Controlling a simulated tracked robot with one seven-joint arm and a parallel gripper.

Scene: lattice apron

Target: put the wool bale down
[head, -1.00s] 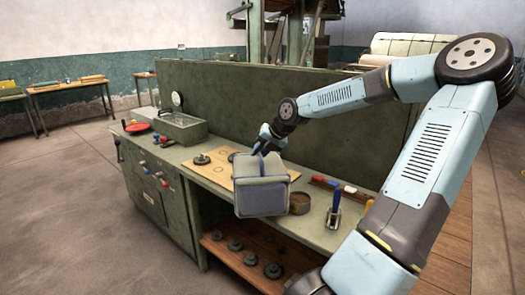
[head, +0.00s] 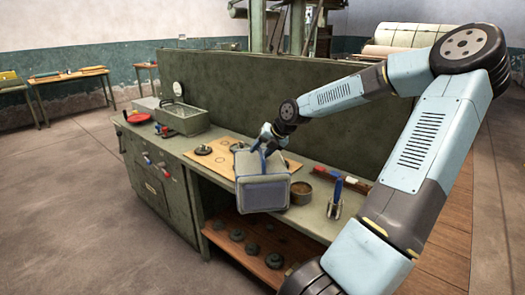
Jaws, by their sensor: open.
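The wool bale (head: 263,192) is a grey-blue block with darker blue bands, in the middle of the head view. It looks slightly tilted and overlaps the front edge of the green bench (head: 322,221); I cannot tell whether it rests on the bench top. My gripper (head: 266,147) is open at the top of the bale, close to its blue band. Its fingertips are small here, and any contact is unclear. The bale hides part of the tan board (head: 225,152) on the bench.
A brown round tin (head: 301,193) and a holder with a blue-handled tool (head: 336,200) stand right of the bale. A tall green panel backs the bench. Dark round weights (head: 274,260) sit on the lower shelf.

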